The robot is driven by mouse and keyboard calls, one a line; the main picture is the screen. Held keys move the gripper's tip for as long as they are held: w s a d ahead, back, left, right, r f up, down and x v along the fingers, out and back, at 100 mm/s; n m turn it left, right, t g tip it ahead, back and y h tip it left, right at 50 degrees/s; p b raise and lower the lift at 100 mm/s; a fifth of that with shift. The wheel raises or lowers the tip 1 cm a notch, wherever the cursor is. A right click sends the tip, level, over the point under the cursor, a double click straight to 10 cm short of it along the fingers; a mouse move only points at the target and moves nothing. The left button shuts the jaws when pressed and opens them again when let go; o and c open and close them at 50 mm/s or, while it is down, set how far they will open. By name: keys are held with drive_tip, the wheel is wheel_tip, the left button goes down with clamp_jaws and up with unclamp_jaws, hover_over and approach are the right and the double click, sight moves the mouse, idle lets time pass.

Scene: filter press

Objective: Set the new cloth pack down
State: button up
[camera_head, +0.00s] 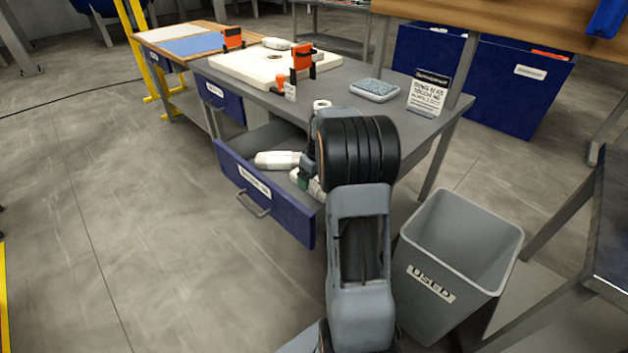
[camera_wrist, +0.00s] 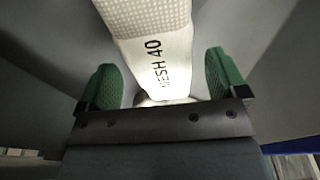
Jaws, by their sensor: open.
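A white cloth pack (camera_wrist: 155,50) printed "MESH 40" lies between the two green finger pads of my gripper (camera_wrist: 163,80) in the wrist view. There is a clear gap on each side, so the open jaws do not grip it. In the head view my gripper (camera_head: 305,180) is low over the open blue-fronted drawer (camera_head: 262,195), partly hidden by my arm. A white roll (camera_head: 278,160) lies in the drawer just left of my gripper. Another white piece (camera_head: 308,186) shows beside the fingers. I cannot tell which of them is the "MESH 40" pack.
The grey bench (camera_head: 340,75) holds a cream plate (camera_head: 265,70), orange clamps (camera_head: 302,58), another white roll (camera_head: 277,43), a blue-grey pad (camera_head: 375,88) and a sign (camera_head: 428,92). A grey "USED" bin (camera_head: 455,245) stands right of my arm. Floor left of the drawer is clear.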

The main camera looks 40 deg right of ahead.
wheel_tip(320, 180, up, 9)
drive_tip(key=s+p, duration=0.1)
drive_tip(key=p, duration=0.1)
drive_tip(key=shift+m, duration=0.4)
drive_tip(key=s+a+r, duration=0.1)
drive_tip(key=s+a, duration=0.1)
drive_tip(key=a, duration=0.2)
drive_tip(key=s+a+r, duration=0.1)
drive_tip(key=s+a, duration=0.1)
drive_tip(key=a, duration=0.3)
drive_tip(key=s+a+r, duration=0.1)
drive_tip(key=s+a, duration=0.2)
drive_tip(key=a, duration=0.1)
drive_tip(key=shift+s+a, duration=0.1)
drive_tip(key=shift+a, duration=0.2)
drive_tip(key=s+a+f+m+t, duration=0.1)
drive_tip(key=s+a+f, duration=0.1)
drive_tip(key=s+a, duration=0.6)
drive_tip(key=shift+s+a+f, duration=0.15)
drive_tip(key=shift+s+f, duration=0.2)
drive_tip(key=shift+s, duration=0.85)
drive_tip(key=shift+h, duration=0.3)
